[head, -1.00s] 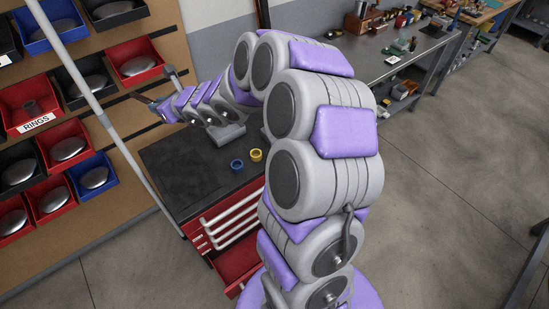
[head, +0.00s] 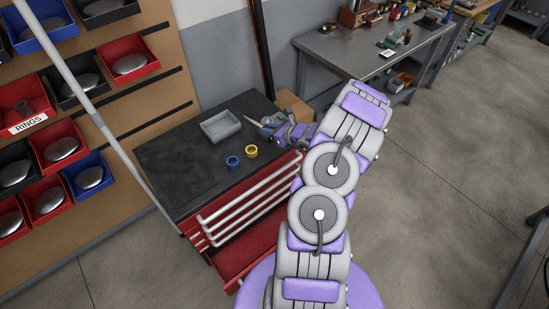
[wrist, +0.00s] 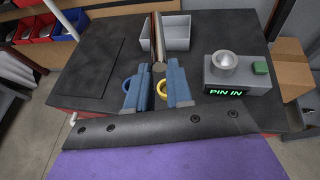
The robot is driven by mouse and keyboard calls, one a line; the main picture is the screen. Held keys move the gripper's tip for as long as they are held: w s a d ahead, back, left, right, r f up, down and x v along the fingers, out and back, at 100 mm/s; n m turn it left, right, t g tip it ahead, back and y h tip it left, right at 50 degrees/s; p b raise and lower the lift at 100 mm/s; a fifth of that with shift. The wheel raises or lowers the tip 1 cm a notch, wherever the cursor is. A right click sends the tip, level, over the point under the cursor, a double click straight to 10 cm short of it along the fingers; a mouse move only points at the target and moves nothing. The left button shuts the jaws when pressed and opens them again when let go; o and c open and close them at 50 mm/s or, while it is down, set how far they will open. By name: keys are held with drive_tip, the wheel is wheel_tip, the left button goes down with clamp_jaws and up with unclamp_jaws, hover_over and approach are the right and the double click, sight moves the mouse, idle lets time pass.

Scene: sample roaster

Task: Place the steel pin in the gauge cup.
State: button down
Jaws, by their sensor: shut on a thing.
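My gripper (wrist: 158,74) has two blue fingers, shut on the steel pin (wrist: 157,45), a long shiny rod that reaches up and away from between the fingertips in the wrist view. The gauge is a grey box (wrist: 262,84) at the right of the cabinet top, with a green button (wrist: 261,68) and a green "PIN IN" display (wrist: 226,92). The round silver gauge cup (wrist: 224,62) sits on top of the box, apart from the pin and to its right. In the head view my gripper (head: 262,125) is above the cabinet top, right of the tray; the gauge is not clear there.
A grey tray (head: 222,136) stands at the back of the black cabinet top (head: 165,165). A blue ring (head: 233,162) and a yellow ring (head: 251,151) lie near its front. A red drawer (head: 245,258) is open below. A pole (head: 85,95) runs along the left.

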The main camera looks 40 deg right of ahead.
drive_tip(key=s+d+f, duration=0.4)
drive_tip(key=s+f, duration=1)
drive_tip(key=s, duration=0.4)
drive_tip(key=shift+d+m+h, duration=0.2)
drive_tip(key=shift+m+h, duration=0.2)
drive_tip(key=shift+s+f, duration=0.1)
drive_tip(key=r+b+x, duration=0.1)
drive_tip(key=x, duration=0.4)
drive_tip(key=r+b+x, duration=0.1)
drive_tip(key=x, duration=0.4)
drive_tip(key=w+r+b+x, duration=0.1)
drive_tip(key=x, duration=0.5)
drive_tip(key=shift+w+f+b, duration=0.1)
drive_tip(key=shift+w+b, duration=0.05)
drive_tip(key=shift+b, duration=0.2)
drive_tip(key=shift+f, duration=0.6)
